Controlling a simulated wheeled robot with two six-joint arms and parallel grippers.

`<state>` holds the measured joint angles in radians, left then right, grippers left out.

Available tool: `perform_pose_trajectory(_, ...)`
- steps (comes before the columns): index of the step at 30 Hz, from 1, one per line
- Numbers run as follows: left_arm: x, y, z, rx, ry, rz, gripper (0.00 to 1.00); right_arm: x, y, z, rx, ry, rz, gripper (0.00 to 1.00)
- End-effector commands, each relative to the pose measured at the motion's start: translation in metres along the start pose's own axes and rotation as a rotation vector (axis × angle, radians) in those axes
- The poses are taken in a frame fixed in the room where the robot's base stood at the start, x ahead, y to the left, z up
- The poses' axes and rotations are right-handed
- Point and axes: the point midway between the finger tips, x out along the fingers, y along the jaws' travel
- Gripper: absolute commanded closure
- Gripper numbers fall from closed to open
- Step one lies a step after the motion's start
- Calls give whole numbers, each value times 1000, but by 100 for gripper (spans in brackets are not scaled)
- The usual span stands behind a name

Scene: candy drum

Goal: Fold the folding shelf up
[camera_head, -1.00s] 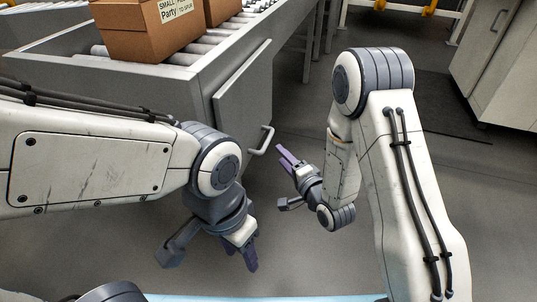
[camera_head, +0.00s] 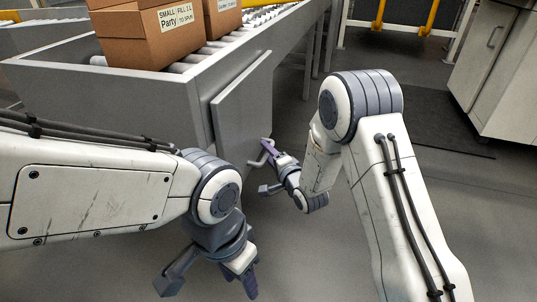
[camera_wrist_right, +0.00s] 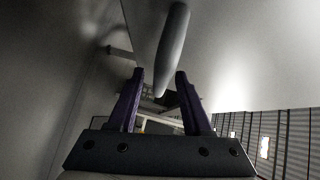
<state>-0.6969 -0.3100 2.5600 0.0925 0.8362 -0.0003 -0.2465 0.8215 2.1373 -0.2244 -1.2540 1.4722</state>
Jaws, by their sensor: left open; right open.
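The folding shelf (camera_head: 240,105) is a grey panel hanging down at the end of the roller conveyor, with a bar handle (camera_head: 254,164) near its lower edge. My right gripper (camera_head: 267,147) is open at the handle and partly covers it in the head view. In the right wrist view, the handle (camera_wrist_right: 173,45) reaches between the two open purple fingers of my right gripper (camera_wrist_right: 160,73); I cannot tell whether they touch it. My left gripper (camera_head: 250,281) is open and empty, pointing down low in the head view, away from the shelf.
Cardboard boxes (camera_head: 150,38) stand on the conveyor rollers (camera_head: 190,62) above the shelf. A pale cabinet (camera_head: 500,75) stands at the right, with a dark mat (camera_head: 415,105) beside it. The grey floor in front of the shelf is open.

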Motion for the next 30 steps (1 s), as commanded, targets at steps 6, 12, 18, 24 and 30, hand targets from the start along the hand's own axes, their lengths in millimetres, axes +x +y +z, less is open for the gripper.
perform_pose_trajectory(6,0,0,0,0,0,0,50,0,0,0,0,0,0,96)
perform_pose_trajectory(12,0,0,0,0,0,0,50,0,0,0,0,0,0,100)
perform_pose_trajectory(18,0,0,0,0,0,0,50,-1,0,0,0,0,0,100)
perform_pose_trajectory(24,0,0,0,0,0,0,50,-1,0,0,0,0,0,100)
perform_pose_trajectory(30,0,0,0,0,0,0,50,-1,0,0,0,0,1,100)
